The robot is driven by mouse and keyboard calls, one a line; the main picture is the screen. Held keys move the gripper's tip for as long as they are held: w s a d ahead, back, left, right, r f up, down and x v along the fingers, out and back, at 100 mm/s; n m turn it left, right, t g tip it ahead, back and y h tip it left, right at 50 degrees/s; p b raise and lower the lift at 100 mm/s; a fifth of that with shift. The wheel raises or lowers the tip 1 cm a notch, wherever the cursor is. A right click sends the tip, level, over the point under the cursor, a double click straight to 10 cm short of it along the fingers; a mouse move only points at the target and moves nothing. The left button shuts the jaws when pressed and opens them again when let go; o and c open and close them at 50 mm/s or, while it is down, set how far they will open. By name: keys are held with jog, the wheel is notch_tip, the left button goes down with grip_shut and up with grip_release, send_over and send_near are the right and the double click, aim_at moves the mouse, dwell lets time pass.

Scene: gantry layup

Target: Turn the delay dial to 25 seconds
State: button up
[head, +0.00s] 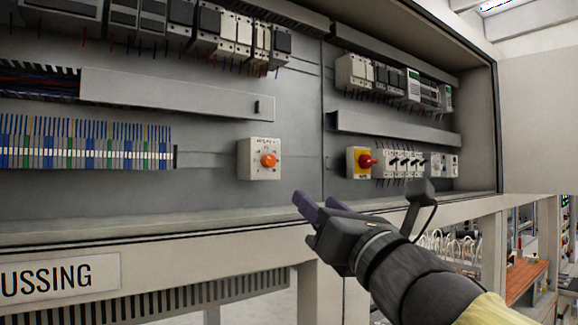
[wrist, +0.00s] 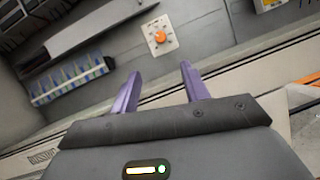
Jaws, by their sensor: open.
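The delay dial is an orange round knob (head: 268,160) on a pale square plate (head: 246,172) fixed to the grey back panel of the cabinet. In the wrist view the knob (wrist: 160,37) lies beyond my fingertips, with small marks around it too small to read. I cannot tell which value the knob points to. My gripper (head: 322,201) is open and empty, its purple fingers apart. It is below and to the right of the dial in the head view, not touching it. In the wrist view my fingers (wrist: 163,82) spread below the dial.
A red knob on a yellow plate (head: 358,168) and a row of small switches (head: 405,163) are right of the dial. Terminal blocks (head: 90,150) are left. A grey duct (head: 170,98) runs above. The cabinet's lower ledge (head: 130,235) lies below. Bare panel surrounds the dial.

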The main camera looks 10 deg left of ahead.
aim_at(271, 162)
jog(key=p+x, duration=0.8)
jog(key=x, duration=0.8)
jog(key=shift+w+r+p, duration=0.1)
jog(key=shift+r+p, duration=0.05)
jog(key=shift+p, duration=0.25)
jog(key=shift+w+a, duration=0.35)
jog(key=c, duration=1)
